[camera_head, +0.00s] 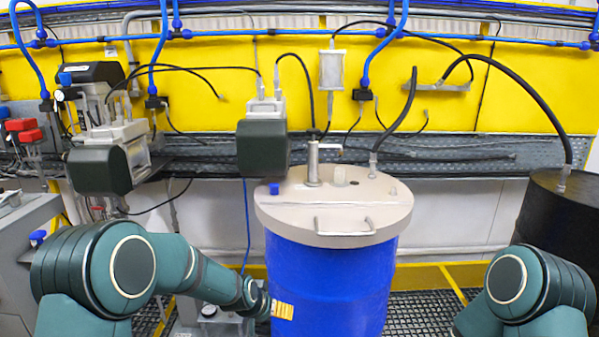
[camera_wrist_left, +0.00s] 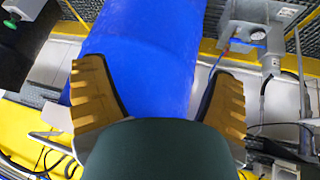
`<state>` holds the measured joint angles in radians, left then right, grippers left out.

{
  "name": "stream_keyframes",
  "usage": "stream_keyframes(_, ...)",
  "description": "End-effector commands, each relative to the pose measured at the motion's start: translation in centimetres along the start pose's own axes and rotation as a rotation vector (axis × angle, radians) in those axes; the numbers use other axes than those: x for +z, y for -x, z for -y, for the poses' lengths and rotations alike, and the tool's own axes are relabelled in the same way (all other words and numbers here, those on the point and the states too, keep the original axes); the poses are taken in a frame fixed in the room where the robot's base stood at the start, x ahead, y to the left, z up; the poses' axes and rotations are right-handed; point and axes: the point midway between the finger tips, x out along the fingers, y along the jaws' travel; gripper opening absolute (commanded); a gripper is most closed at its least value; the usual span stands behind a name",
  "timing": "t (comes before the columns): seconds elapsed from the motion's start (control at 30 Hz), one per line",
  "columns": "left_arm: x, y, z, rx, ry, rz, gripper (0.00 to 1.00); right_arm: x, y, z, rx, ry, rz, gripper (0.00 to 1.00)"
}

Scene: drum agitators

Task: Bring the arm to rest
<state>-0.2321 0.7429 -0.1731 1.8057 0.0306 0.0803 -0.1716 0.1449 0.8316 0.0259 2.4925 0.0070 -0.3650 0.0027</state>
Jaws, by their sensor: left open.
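My left arm (camera_head: 130,265) comes in from the lower left of the head view. Its wrist end reaches the left side of a blue drum (camera_head: 330,270), low down; the fingers cannot be made out there. In the left wrist view my left gripper (camera_wrist_left: 160,75) is open, its two ridged yellow-brown fingers wide apart. The blue drum (camera_wrist_left: 145,45) shows beyond and between them, and nothing is held. Whether the fingers touch it cannot be told. My right arm (camera_head: 525,290) shows at the lower right of the head view; its gripper is out of frame.
The blue drum has a beige lid (camera_head: 335,205) with a handle. A black drum (camera_head: 560,215) stands at the right, behind my right arm. Dark-fronted agitator units (camera_head: 262,147) and hoses line the yellow wall (camera_head: 210,90). A grey cabinet (camera_head: 25,245) stands at the left.

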Motion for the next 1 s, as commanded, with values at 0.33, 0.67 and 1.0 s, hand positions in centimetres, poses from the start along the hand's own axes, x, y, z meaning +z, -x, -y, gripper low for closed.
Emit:
stream_keyframes(0.33, 25.9, -4.3, 0.8, 0.036, 0.280, 0.258, 0.85, 0.9, -4.1, -1.4, 0.005, 0.002, 0.010, 0.69)
stream_keyframes(0.67, 35.4, -2.0, -1.1, 0.062, 0.409, 0.359, 0.85, 1.2, -5.4, -1.9, 0.008, 0.004, 0.013, 0.69)
stream_keyframes(1.0, 35.5, -1.9, -1.1, 0.062, 0.409, 0.359, 0.85, 1.1, -5.3, -1.8, 0.007, 0.004, 0.013, 0.69)
